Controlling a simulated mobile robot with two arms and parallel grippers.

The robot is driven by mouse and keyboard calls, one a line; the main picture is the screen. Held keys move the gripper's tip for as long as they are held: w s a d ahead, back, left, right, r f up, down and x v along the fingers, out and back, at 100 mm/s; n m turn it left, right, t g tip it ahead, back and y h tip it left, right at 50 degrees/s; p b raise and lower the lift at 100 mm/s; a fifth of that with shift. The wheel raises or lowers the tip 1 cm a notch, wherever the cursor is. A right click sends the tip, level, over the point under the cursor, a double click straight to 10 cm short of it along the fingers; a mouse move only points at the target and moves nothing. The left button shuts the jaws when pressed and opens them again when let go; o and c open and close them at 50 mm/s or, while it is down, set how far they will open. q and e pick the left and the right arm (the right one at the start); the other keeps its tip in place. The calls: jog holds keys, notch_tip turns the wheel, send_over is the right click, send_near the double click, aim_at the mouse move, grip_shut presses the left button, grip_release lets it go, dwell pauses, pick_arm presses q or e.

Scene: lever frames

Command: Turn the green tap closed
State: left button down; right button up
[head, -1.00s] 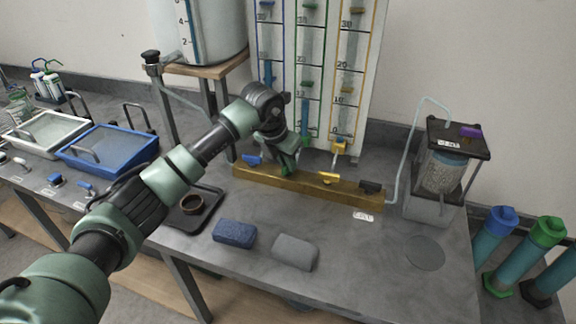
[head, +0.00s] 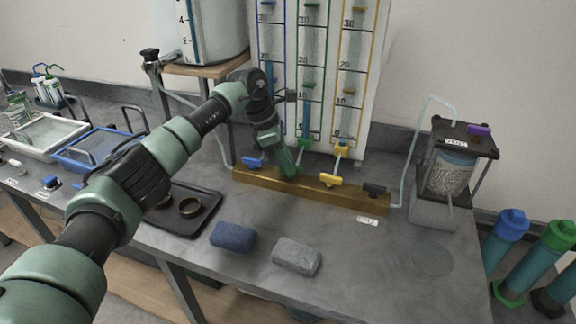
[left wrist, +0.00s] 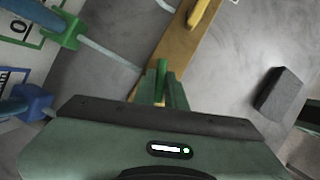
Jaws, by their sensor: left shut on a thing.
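The green tap shows in the left wrist view (left wrist: 161,80) as an upright green handle between my fingers. It stands on the long yellow-brown manifold block (head: 320,194), between a blue tap (head: 253,161) and a yellow tap (head: 330,180). My left gripper (head: 288,168) reaches down onto the block from the left, and it also shows in the left wrist view (left wrist: 163,92). It is shut on the green tap. In the head view the gripper hides most of the tap. My right gripper is not in either view.
A black tap (head: 374,190) sits at the block's right end. Scaled tubes on a white panel (head: 318,75) rise behind it. A blue sponge (head: 233,237) and a grey sponge (head: 297,256) lie in front. A jar stand (head: 452,170) is at the right.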

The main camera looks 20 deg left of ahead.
pick_arm(q)
jog(key=shift+w+r+m+g, duration=0.15)
jog(key=shift+m+g, duration=0.55)
jog(key=shift+m, duration=1.2)
jog(key=c, duration=1.5)
grip_release()
jog(key=shift+o, duration=0.2)
jog(key=shift+a, duration=0.1)
jog(key=shift+a+r+b, duration=0.1)
jog(key=shift+r+b, duration=0.2)
jog(key=v, duration=0.7)
jog(key=shift+p, duration=0.3)
